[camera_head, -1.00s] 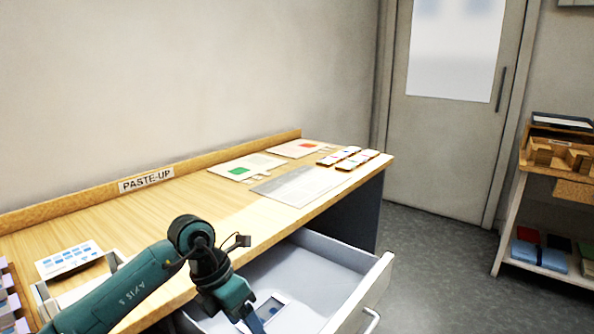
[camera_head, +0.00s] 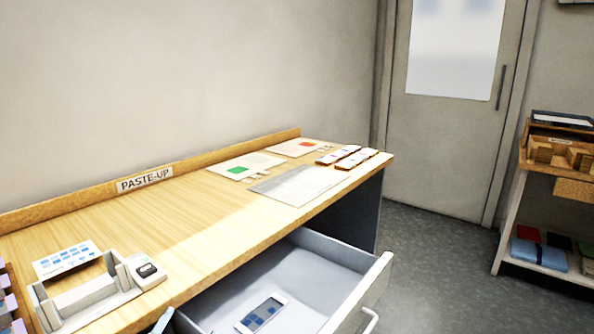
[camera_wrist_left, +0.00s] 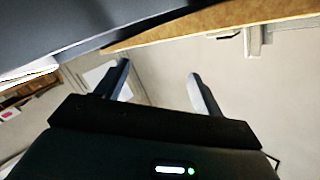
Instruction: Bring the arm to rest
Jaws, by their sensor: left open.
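My left gripper (camera_wrist_left: 158,72) shows in the left wrist view with its two fingers apart and nothing between them. It hangs away from the paste-up table's top; a wooden edge (camera_wrist_left: 215,25) and a dark panel (camera_wrist_left: 50,30) cross the upper part of that view. In the head view the left arm is out of the picture, apart from a small blue-grey piece at the bottom edge that I cannot identify. My right gripper is in neither view.
The paste-up table (camera_head: 140,215) carries sheets, small cards (camera_head: 347,157) and a white holder (camera_head: 85,298). Its drawer (camera_head: 345,285) is open, with a white and blue flat item (camera_head: 263,313) inside. A shelf unit (camera_head: 512,215) stands at the right; the floor between is clear.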

